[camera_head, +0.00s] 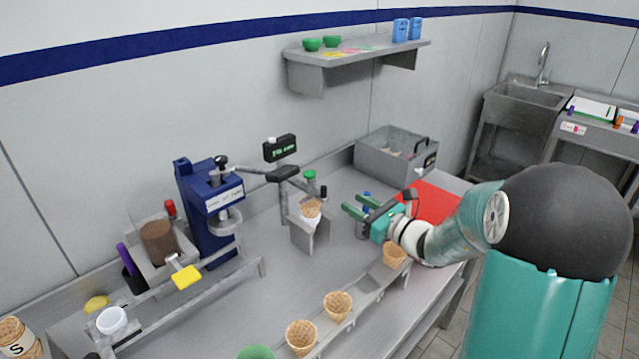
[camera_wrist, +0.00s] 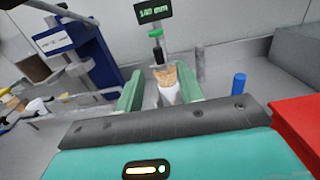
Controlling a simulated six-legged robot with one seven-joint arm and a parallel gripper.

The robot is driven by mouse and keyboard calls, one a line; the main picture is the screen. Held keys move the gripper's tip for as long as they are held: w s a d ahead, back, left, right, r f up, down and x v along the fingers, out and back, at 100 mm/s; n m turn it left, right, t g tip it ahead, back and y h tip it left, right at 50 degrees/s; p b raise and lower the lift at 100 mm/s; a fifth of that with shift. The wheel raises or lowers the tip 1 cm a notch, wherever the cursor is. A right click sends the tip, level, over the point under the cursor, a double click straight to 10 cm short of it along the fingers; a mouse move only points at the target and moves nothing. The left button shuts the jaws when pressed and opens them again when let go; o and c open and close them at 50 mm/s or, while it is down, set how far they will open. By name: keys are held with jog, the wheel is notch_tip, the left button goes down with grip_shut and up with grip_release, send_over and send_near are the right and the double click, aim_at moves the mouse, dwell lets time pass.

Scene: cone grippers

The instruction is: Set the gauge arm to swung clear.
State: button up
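The gauge has a dark display (camera_head: 280,148) with green digits, also seen in the wrist view (camera_wrist: 153,11). Below it a dark gauge arm (camera_head: 284,174) reaches towards a green-capped part (camera_head: 309,175). In the wrist view this part (camera_wrist: 156,34) appears above a waffle cone (camera_wrist: 166,76) in a metal stand. I cannot tell the arm's exact angle. The cone and stand also show in the head view (camera_head: 311,208). My gripper (camera_head: 354,203) is right of the stand, fingers apart and empty. In the wrist view its fingers (camera_wrist: 160,90) frame the cone, which lies beyond them.
A blue press (camera_head: 208,215) stands left of the gauge. A grey bin (camera_head: 388,160) and red mat (camera_head: 435,202) lie behind and right of my gripper. A rail with cones (camera_head: 338,305) runs along the front. A blue-capped bottle (camera_wrist: 239,83) stands right of the stand.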

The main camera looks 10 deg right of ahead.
aim_at(326, 189)
jog(key=x, duration=1.3)
jog(key=shift+s+a+r, duration=0.1)
jog(key=shift+s+a, duration=0.1)
jog(key=shift+a, duration=0.05)
grip_shut()
